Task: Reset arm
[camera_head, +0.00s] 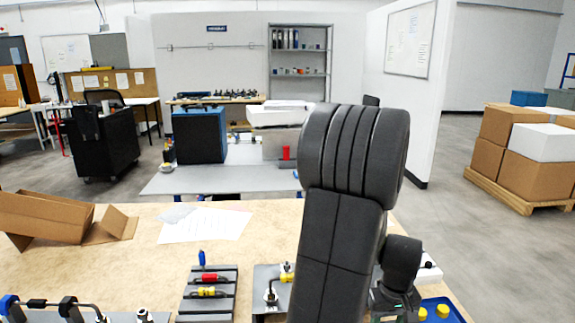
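My black arm rises from the bottom edge right of centre, bends at a thick rounded elbow and comes down on the right. Its wrist end, with what looks like the body of my gripper (394,298), is low in the picture beside a blue tray (455,308) with yellow parts. The fingertips do not show, so I cannot tell whether the gripper is open or holds anything.
The wooden table (130,262) bears a dark rack (208,296) with red, yellow and blue-handled tools, a grey plate (266,275) with a fitting, paper sheets (205,225) and an open cardboard box (45,218). Behind stands a grey table (215,180) with a blue case (199,135).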

